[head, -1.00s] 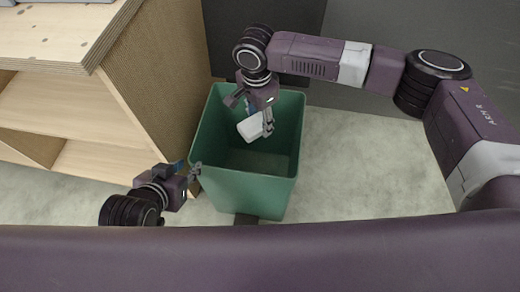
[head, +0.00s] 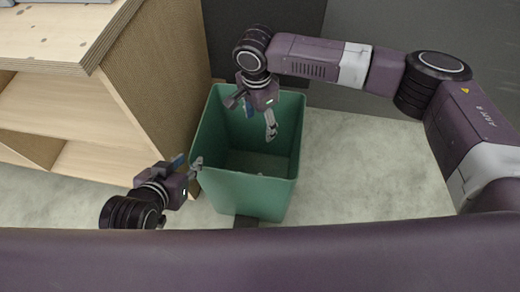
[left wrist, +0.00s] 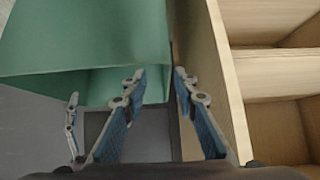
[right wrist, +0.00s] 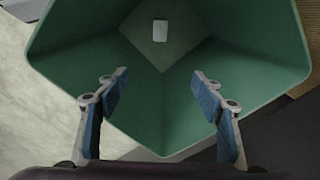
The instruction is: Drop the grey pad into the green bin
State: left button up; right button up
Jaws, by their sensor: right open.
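The grey pad (right wrist: 160,30) is a small pale block lying on the floor of the green bin (right wrist: 70,40) in the right wrist view. In the head view the green bin (head: 245,192) stands on the floor, and its front wall hides most of the pad. My right gripper (head: 258,122) is above the bin's opening, open and empty; its parted fingers also show in the right wrist view (right wrist: 158,85). My left gripper (head: 195,170) is beside the bin's left wall, with nothing in it. Its fingertips stand apart in the left wrist view (left wrist: 160,75).
A wooden shelf unit (head: 100,110) stands close to the left of the bin. A dark panel (head: 260,35) is behind the bin. Bare pale floor (head: 350,160) lies to the right of the bin.

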notch_tip(320, 180, up, 12)
jog(key=shift+a, duration=0.2)
jog(key=shift+s, duration=0.2)
dwell(0.5)
